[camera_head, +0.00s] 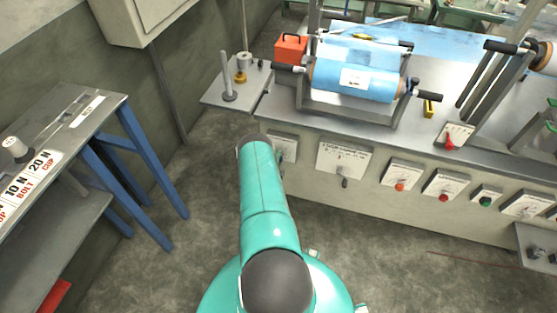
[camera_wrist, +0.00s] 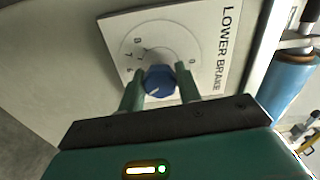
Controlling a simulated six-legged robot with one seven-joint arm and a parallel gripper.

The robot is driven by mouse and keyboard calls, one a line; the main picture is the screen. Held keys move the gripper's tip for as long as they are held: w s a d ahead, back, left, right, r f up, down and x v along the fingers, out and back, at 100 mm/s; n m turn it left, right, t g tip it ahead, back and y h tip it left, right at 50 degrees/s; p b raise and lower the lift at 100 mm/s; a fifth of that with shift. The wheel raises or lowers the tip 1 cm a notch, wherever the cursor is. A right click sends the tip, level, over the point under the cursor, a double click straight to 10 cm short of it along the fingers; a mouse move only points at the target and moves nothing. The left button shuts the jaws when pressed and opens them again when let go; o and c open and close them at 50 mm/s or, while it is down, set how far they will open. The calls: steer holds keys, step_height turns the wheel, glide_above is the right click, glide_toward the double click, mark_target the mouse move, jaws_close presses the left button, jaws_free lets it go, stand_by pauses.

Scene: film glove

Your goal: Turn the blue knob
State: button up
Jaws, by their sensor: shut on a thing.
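The blue knob (camera_wrist: 160,80) sits on a white dial plate (camera_wrist: 213,55) marked "LOWER BRAKE" in the wrist view. A pale pointer line shows on the knob's face. My gripper (camera_wrist: 160,88) is at the knob, one finger on each side, shut on it. In the head view my teal arm reaches to the front of the bench, and its far end covers part of a white dial plate (camera_head: 288,147). The blue knob and my fingers are hidden there.
More panels line the bench front: a white one with a dark knob (camera_head: 345,183), others with red knobs (camera_head: 443,198) and a green knob (camera_head: 486,202). A blue film roll (camera_head: 350,80) lies on the bench. A blue-legged table (camera_head: 125,130) stands at left. Floor between is clear.

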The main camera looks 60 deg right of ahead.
steer(key=o, duration=1)
steer(key=shift+c, duration=0.2)
steer(key=s+a, duration=0.2)
steer(key=a, duration=1.1)
steer(key=shift+a, duration=0.4)
